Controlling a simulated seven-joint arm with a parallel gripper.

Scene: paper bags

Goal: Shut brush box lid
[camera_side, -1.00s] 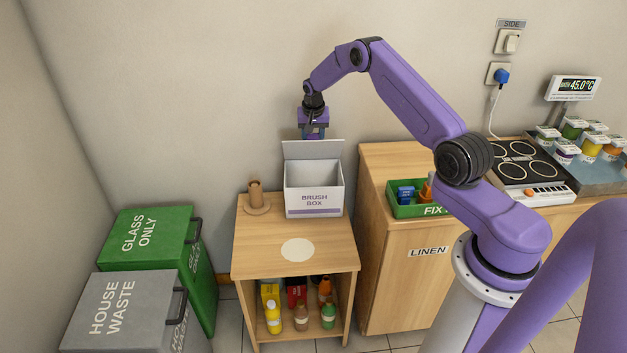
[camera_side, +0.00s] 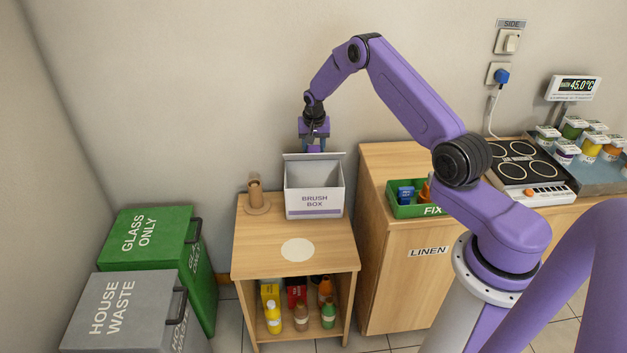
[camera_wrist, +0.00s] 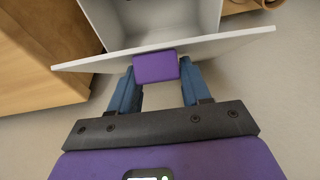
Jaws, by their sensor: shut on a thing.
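The brush box (camera_side: 314,203) is a white carton with a purple stripe, standing at the back of the small wooden stand. It is open, and its inside shows in both views. Its lid (camera_side: 298,157) is a narrow, foreshortened strip along the back edge. In the wrist view the lid (camera_wrist: 220,46) crosses in front of the open box, with a purple tab (camera_wrist: 156,67) at its edge. My gripper (camera_side: 314,147) is over the back of the box. In the wrist view its blue fingers (camera_wrist: 156,88) are shut on the tab from both sides.
A brown cylinder on a round base (camera_side: 256,198) stands left of the box. A pale disc (camera_side: 297,250) lies on the stand's clear front. The linen cabinet (camera_side: 385,290), with a green tray (camera_side: 405,211) on top, is close on the right. The wall is right behind.

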